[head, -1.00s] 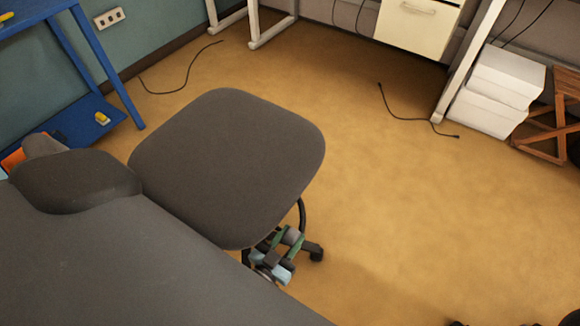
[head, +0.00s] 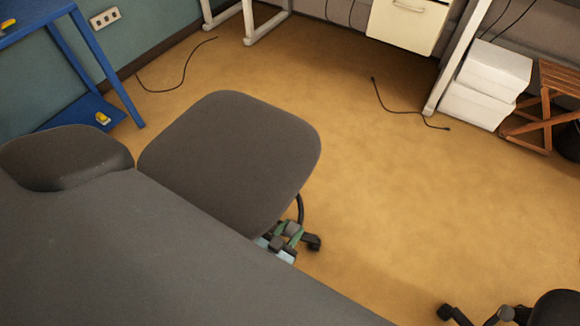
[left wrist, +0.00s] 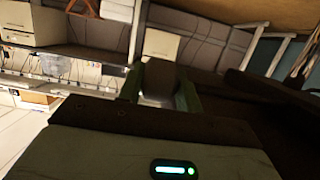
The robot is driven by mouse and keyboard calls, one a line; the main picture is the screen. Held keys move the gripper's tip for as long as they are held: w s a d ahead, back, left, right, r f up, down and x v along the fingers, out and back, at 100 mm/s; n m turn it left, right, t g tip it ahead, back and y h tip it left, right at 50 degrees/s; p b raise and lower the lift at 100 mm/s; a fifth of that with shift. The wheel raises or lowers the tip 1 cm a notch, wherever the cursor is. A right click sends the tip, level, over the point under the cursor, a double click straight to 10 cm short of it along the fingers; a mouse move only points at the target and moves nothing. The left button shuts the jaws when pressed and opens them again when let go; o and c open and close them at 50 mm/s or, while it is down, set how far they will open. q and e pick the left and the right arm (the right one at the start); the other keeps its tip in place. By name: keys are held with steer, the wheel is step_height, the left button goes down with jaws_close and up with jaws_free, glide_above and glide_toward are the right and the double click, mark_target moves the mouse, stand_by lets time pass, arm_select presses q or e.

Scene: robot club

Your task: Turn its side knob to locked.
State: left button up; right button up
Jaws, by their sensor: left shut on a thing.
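The office chair has a dark grey seat (head: 230,160) in the middle of the head view. My left gripper (head: 286,236) is low beside the seat's near right edge, partly hidden by a large grey surface in front. In the left wrist view its green fingers (left wrist: 160,92) stand on either side of a dark, rounded knob (left wrist: 161,76), and the gripper is shut on it. Any lock marking on the knob is not readable. My right gripper is in neither view.
A blue table frame (head: 108,85) stands at the left. White boxes (head: 487,85) and a wooden stool (head: 545,105) are at the right. Cables (head: 385,105) lie on the floor. Black casters (head: 450,312) show at bottom right.

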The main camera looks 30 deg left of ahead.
arm_select(q)
steer(key=o, duration=1)
steer(key=shift+s, duration=0.1)
steer(key=shift+p+v, duration=0.35)
steer(key=shift+v, duration=3.5)
